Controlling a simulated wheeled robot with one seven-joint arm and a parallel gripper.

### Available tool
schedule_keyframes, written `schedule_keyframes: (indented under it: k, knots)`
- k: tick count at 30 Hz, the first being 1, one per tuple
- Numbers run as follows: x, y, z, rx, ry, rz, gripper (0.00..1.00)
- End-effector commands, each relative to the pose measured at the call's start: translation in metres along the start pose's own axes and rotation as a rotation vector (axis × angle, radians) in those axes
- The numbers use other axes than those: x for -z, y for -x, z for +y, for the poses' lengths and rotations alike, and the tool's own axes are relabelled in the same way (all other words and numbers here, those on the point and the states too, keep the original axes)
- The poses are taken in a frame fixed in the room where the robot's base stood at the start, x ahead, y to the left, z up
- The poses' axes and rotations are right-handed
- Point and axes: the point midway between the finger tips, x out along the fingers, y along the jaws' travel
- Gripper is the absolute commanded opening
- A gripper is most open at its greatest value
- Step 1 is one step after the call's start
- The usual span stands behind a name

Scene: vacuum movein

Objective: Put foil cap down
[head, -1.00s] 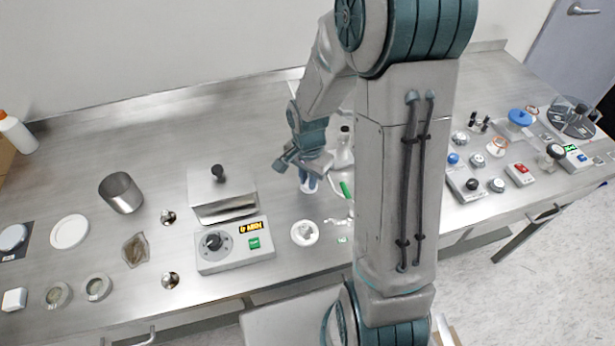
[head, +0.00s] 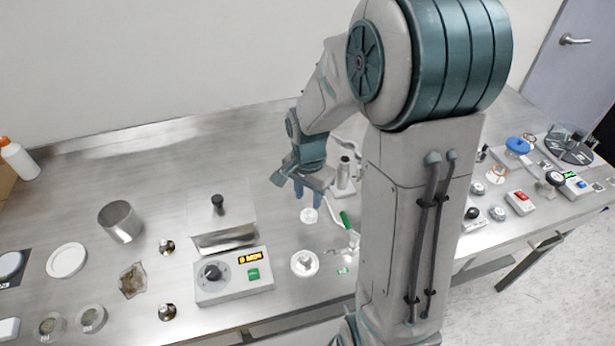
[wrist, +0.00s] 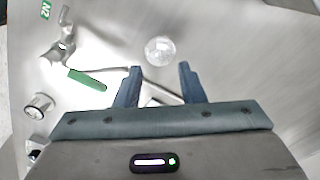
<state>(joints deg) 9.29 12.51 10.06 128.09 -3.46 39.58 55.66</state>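A small pale, shiny round piece, which looks like the foil cap (head: 309,215), lies on the steel bench just below my gripper (head: 308,192). In the wrist view the foil cap (wrist: 160,50) appears as a round translucent disc just past the fingertips, centred between them and apart from both. My gripper (wrist: 160,68) has its two blue fingers spread with nothing held between them.
A green-handled valve (head: 346,220) with metal pipes stands close to the right of the cap. A white round dish (head: 304,263) and a control box with a dial (head: 234,275) lie in front. Open bench (head: 270,150) stretches behind and left.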

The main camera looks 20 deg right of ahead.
Motion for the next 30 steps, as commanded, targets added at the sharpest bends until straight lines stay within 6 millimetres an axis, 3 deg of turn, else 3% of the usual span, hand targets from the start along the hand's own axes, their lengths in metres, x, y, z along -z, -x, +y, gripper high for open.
schedule_keyframes:
  k: [6, 17, 24, 30]
  knots:
    - [0.0, 0.044, 0.0, 0.004, 0.0, 0.003, 0.36]
    - [-0.007, 0.08, 0.009, 0.014, 0.072, 0.02, 0.36]
    - [-0.04, 0.116, 0.052, 0.066, 0.413, 0.112, 0.36]
    - [-0.068, 0.13, 0.089, 0.102, 0.708, 0.191, 0.36]
